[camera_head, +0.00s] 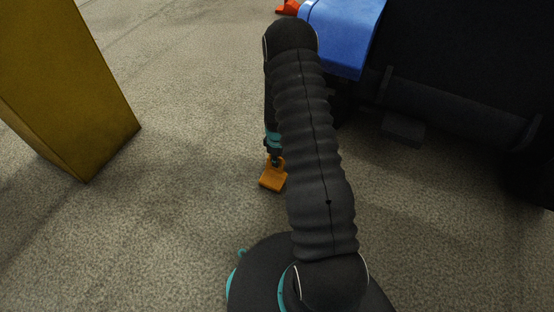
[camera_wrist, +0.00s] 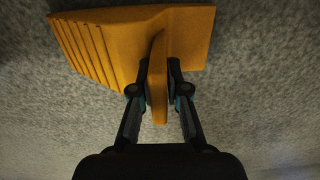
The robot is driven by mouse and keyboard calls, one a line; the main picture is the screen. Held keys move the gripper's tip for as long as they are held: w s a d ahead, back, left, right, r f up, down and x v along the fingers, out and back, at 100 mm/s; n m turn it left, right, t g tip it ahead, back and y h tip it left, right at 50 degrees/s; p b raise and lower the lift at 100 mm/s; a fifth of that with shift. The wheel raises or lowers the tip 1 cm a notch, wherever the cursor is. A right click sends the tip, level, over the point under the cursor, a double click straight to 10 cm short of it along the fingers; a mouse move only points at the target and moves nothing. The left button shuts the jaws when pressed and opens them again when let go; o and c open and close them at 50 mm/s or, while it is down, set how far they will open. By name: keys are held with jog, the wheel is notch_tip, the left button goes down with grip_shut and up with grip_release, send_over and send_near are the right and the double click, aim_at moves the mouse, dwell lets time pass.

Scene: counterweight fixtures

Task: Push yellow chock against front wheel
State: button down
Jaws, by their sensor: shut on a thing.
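The yellow-orange chock (camera_head: 271,179) is on or close to the floor, left of the vehicle; I cannot tell whether it touches the ground. In the wrist view the chock (camera_wrist: 110,38) shows a ribbed sloping face at left and an upright handle in its middle. My gripper (camera_wrist: 160,92) is shut on that handle, one finger on each side. In the head view my gripper (camera_head: 275,160) is just above the chock, partly hidden by my arm. The front wheel is mostly hidden in dark shade behind my arm, under the blue fender (camera_head: 345,32).
The dark vehicle body (camera_head: 450,75) with a low step (camera_head: 403,131) fills the upper right. A large yellow block or post (camera_head: 70,90) stands at left. A small orange-red object (camera_head: 288,7) lies at the top. The floor (camera_head: 190,90) between post and vehicle is clear.

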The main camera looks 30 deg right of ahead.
jog(key=shift+f+b, duration=0.4)
dwell(0.4)
jog(key=c, duration=1.1)
grip_release()
